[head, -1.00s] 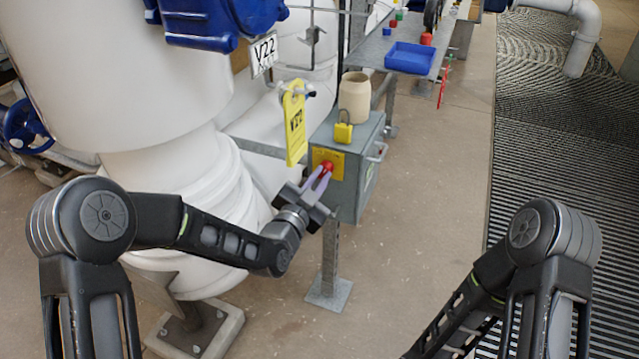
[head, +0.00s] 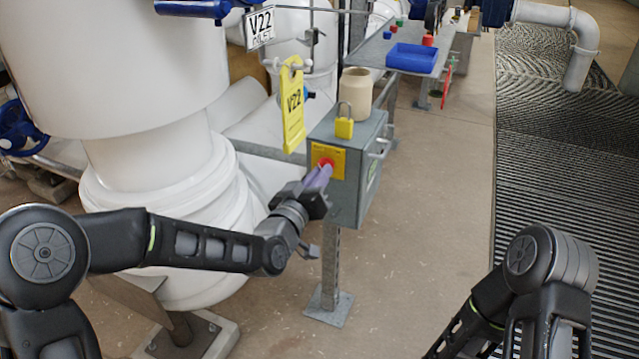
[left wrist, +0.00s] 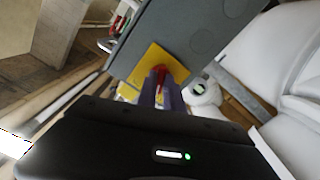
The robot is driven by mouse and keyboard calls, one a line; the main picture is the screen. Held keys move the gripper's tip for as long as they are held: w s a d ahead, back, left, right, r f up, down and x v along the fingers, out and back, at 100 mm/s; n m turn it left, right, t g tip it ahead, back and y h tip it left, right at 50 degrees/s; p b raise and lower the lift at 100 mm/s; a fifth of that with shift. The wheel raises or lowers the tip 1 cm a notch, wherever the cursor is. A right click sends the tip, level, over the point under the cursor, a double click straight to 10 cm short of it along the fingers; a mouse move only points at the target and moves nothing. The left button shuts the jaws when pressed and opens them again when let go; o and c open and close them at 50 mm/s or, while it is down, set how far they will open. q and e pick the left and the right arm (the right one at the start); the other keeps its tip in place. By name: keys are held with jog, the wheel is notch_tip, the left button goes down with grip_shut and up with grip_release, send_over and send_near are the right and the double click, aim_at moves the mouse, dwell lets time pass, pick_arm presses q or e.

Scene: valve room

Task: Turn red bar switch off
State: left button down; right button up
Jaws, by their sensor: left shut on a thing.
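The red bar switch (head: 326,163) sits on a yellow plate (head: 337,153) on the front of a grey box (head: 349,205). My left gripper (head: 321,176) is at the switch with its purple-grey fingers shut on the red bar. In the left wrist view the red switch (left wrist: 161,74) shows between the fingertips (left wrist: 160,88), in front of the yellow plate (left wrist: 150,66). The fingers hide part of the bar, and its exact angle is hard to tell. My right arm shows at the lower right, but its gripper is out of view.
A yellow padlock (head: 344,127) and a beige jar (head: 356,94) stand on top of the box. A blue tray (head: 412,58) lies on the bench behind.

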pick_arm(q)
jog(key=shift+f+n+b, duration=0.1)
jog(key=shift+n+b, duration=0.85)
jog(key=shift+n, duration=0.95)
jog(key=c, duration=1.5)
grip_release()
jog(key=shift+s, duration=0.1)
jog(key=p+v, duration=0.2)
jog(key=v, duration=0.5)
jog(key=shift+s+a, duration=0.1)
jog(key=shift+s, duration=0.2)
